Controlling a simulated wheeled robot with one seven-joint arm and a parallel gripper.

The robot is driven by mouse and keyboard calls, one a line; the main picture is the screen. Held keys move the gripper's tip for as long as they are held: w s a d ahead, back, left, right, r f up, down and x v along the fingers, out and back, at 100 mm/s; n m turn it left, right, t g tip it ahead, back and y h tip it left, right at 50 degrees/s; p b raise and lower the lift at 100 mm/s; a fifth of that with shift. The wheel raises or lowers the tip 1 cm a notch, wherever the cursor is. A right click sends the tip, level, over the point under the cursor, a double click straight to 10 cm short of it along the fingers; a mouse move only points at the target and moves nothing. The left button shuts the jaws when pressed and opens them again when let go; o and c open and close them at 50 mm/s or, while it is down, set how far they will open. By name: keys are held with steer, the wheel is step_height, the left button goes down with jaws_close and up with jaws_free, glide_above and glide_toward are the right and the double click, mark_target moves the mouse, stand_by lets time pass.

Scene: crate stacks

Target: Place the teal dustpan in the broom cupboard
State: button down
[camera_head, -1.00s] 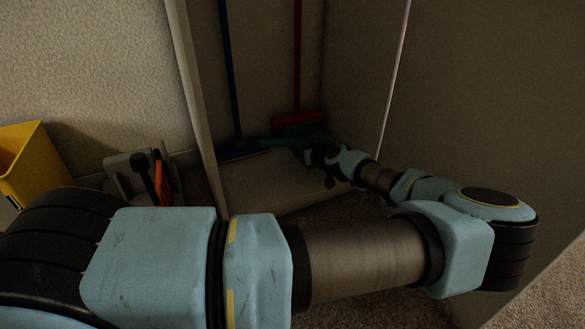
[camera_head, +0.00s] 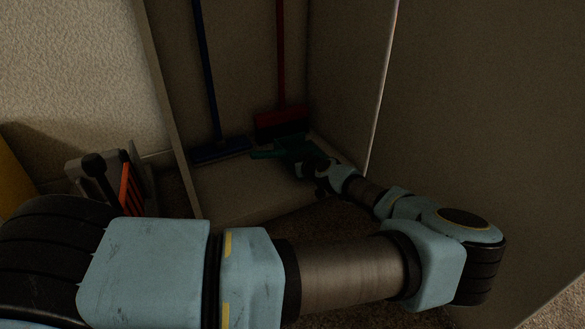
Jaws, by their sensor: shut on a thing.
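The teal dustpan (camera_head: 288,150) is inside the broom cupboard (camera_head: 240,187), at the far end of my arm. Its handle sticks out to the left, low above the cupboard floor. I cannot tell whether it touches the floor. My gripper (camera_head: 308,163) is shut on the dustpan, and the wrist hides part of both. The dustpan is in front of a red broom (camera_head: 281,122), to the right of a blue broom (camera_head: 220,150).
The cupboard's left side panel (camera_head: 168,100) and right wall (camera_head: 345,80) bound the opening. Outside on the left, a grey holder (camera_head: 140,180) with black and orange tools stands by the wall. A yellow object (camera_head: 12,185) shows at the left edge. The cupboard floor's front part is bare.

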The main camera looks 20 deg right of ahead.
steer(key=shift+f, duration=0.35)
steer(key=c, duration=1)
jaws_free()
steer(key=shift+s+r+p, duration=0.25)
steer(key=shift+s+p, duration=0.05)
steer(key=shift+p, duration=0.05)
steer(key=a+p+v, duration=0.1)
steer(key=p+v, duration=0.4)
steer(key=v, duration=0.6)
steer(key=shift+s+d, duration=0.2)
steer(key=shift+d, duration=0.3)
